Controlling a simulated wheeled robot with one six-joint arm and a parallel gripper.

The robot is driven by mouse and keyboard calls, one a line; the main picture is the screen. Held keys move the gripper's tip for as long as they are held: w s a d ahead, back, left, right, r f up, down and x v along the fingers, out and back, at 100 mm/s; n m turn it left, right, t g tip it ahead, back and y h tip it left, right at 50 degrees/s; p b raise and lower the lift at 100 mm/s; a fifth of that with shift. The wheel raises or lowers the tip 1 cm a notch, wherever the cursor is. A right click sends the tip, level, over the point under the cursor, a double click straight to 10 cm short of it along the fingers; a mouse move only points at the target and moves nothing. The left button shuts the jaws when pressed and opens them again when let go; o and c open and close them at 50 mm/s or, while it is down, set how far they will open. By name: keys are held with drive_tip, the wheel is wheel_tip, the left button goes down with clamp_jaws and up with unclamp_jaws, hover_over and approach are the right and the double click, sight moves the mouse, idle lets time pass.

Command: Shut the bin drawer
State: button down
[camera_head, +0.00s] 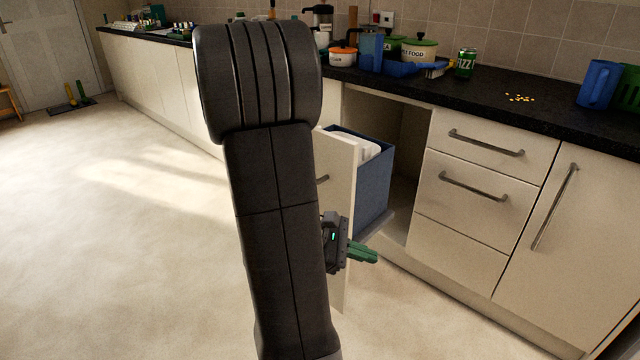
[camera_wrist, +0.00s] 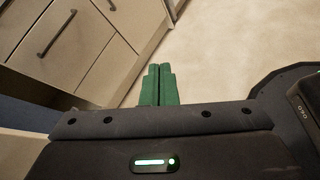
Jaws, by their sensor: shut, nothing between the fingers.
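The bin drawer (camera_head: 343,190) is pulled out from the cupboard below the worktop. It has a cream front panel with a handle (camera_head: 322,179) and a blue bin (camera_head: 372,185) with a white liner inside. My arm hides part of the drawer front. My gripper (camera_head: 376,257) has green fingers, is shut and holds nothing. It is low beside the drawer front in the head view, its fingers pointing right; I cannot tell whether it touches the panel. In the wrist view the green fingers (camera_wrist: 159,85) are together, with cupboard fronts to the left.
Closed drawers (camera_head: 480,180) and a cupboard door (camera_head: 550,215) with bar handles are right of the opening. The dark worktop (camera_head: 470,98) holds pots, a green can (camera_head: 465,63) and blue jugs (camera_head: 598,84). The floor (camera_head: 130,220) at left is clear.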

drive_tip(key=w+a+n+t+h, duration=0.2)
drive_tip(key=w+a+n+t, duration=0.3)
drive_tip(key=w, duration=0.4)
drive_tip(key=n+t+y, duration=0.2)
drive_tip(key=n+t, duration=0.6)
approach(329, 188)
drive_tip(key=b+x, duration=0.2)
drive_tip(key=x, duration=0.5)
drive_tip(key=shift+b, duration=0.3)
